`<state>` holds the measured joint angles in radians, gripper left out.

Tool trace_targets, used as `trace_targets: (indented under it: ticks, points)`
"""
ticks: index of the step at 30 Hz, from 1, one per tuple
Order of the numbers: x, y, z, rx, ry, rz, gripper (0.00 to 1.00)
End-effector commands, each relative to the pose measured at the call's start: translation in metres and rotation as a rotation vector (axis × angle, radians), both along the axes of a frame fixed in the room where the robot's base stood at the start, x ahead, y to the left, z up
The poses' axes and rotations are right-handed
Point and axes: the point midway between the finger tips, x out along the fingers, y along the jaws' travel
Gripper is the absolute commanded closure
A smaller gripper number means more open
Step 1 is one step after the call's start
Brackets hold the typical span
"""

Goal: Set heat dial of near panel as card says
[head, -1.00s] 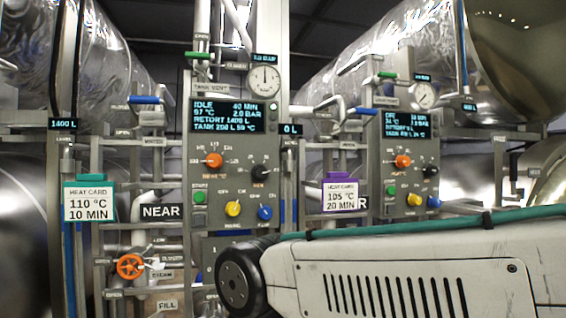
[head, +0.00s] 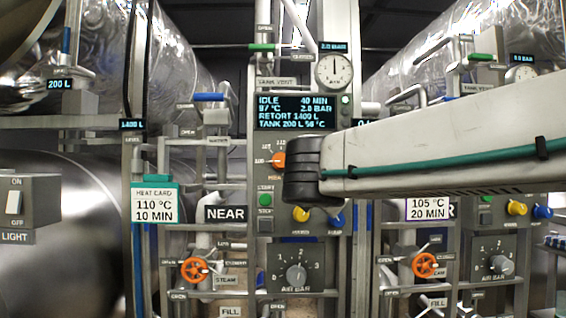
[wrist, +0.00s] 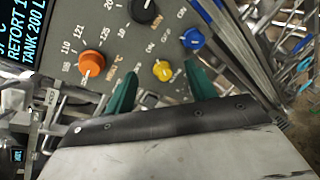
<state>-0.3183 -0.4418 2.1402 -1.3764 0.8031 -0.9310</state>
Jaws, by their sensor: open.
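In the head view the orange heat dial (head: 278,160) is partly hidden by my arm. The teal heat card (head: 155,206) left of the NEAR sign reads 110 °C, 10 MIN. My gripper (wrist: 162,90) shows two teal fingers, apart and empty, in front of the panel. The yellow knob (wrist: 162,70) shows between them; the orange dial is left of them. My gripper is not distinguishable in the head view.
The near display (head: 293,112) reads IDLE, 40 MIN. A black knob (wrist: 146,9) and a blue knob (wrist: 193,38) are close to the fingers. Below are an orange steam valve (head: 195,270) and the air bar dial (head: 296,276). The far panel's card (head: 428,209) reads 105 °C, 20 MIN.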

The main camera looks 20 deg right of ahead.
Motion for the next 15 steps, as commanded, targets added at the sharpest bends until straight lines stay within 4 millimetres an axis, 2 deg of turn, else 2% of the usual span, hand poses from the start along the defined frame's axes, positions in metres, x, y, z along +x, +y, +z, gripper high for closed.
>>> trace_targets:
  ticks: [1, 3, 6, 10, 15]
  points:
    - [0.014, 0.018, 0.019, -0.123, -0.01, 0.071, 0.45]
    - [0.026, 0.036, 0.039, -0.273, -0.023, 0.143, 0.45]
    - [0.036, 0.053, 0.057, -0.41, -0.036, 0.2, 0.45]
    - [0.047, 0.059, 0.066, -0.477, -0.042, 0.223, 0.45]
    - [0.071, 0.05, 0.065, -0.48, -0.04, 0.223, 0.45]
